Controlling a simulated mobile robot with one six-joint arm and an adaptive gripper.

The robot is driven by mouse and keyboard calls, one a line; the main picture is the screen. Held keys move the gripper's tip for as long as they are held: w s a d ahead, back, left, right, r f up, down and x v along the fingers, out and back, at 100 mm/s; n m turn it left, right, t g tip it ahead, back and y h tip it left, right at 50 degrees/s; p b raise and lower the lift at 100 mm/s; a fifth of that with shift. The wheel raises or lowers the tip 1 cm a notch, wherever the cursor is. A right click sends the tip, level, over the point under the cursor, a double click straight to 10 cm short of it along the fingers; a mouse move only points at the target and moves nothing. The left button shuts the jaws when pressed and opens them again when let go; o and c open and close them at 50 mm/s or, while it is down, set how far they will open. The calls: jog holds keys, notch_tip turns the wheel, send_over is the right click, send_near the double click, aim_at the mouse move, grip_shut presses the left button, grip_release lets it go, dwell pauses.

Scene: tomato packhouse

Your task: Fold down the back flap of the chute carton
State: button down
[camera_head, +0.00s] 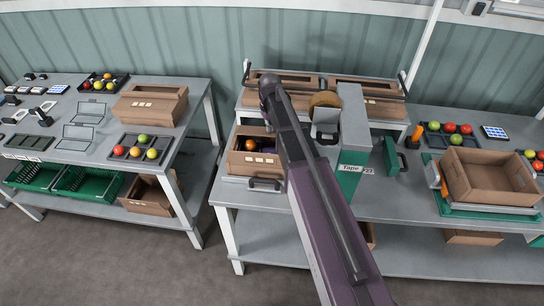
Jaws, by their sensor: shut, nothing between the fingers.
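A brown open-top carton (247,162), which looks to be the chute carton, stands on the bench left of the tape machine. Orange and dark round produce shows inside it. My arm crosses the picture and covers the carton's right side. The position of its back flap cannot be made out clearly. My gripper (268,85) shows as a small dark end of the arm, behind and above the carton in the picture. It is shut and holds nothing. The separate fingers are hard to make out, and I cannot tell whether it touches the flap.
The green and grey tape machine (352,135) stands close to the right of my arm. A raised shelf (385,108) with flat cartons runs behind. An open carton (487,181) sits farther right. The left table (95,185) stands apart across a floor gap.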

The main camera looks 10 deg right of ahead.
jog(key=shift+s+a+f+b, duration=0.1)
jog(key=shift+s+f+b, duration=0.2)
jog(key=shift+f+b, duration=0.3)
jog(key=shift+r, duration=0.1)
notch_tip(320, 180, up, 8)
jog(key=p, duration=0.8)
dwell(0.6)
